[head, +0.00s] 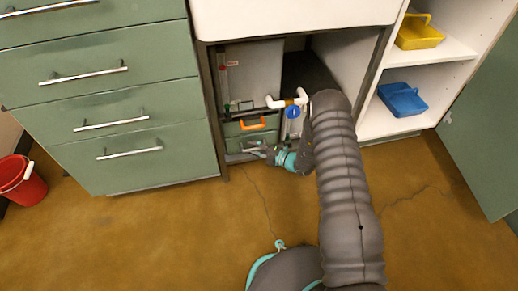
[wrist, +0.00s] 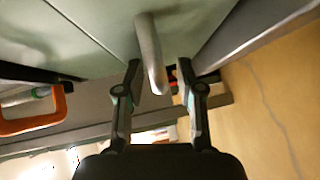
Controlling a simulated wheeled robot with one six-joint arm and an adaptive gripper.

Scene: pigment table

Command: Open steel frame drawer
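The steel frame unit stands under the white worktop, with a dark steel post (head: 212,110) on its left. Low inside it is a green drawer front (head: 234,145), partly hidden by my gripper (head: 258,149). In the wrist view, a pale bar handle (wrist: 149,50) stands out from a green front (wrist: 110,25). My gripper (wrist: 159,72) is open, with its two dark fingers on either side of this handle. The handle is close to the left finger, with a gap to the right finger. I cannot tell whether either finger touches it.
An orange handle (head: 252,124) is just above my gripper; it also shows in the wrist view (wrist: 35,122). White pipes (head: 287,102) are beside my arm. Green drawers (head: 100,70) stand left, an open shelf with a blue tray (head: 402,99) right. The floor (head: 190,235) in front is clear.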

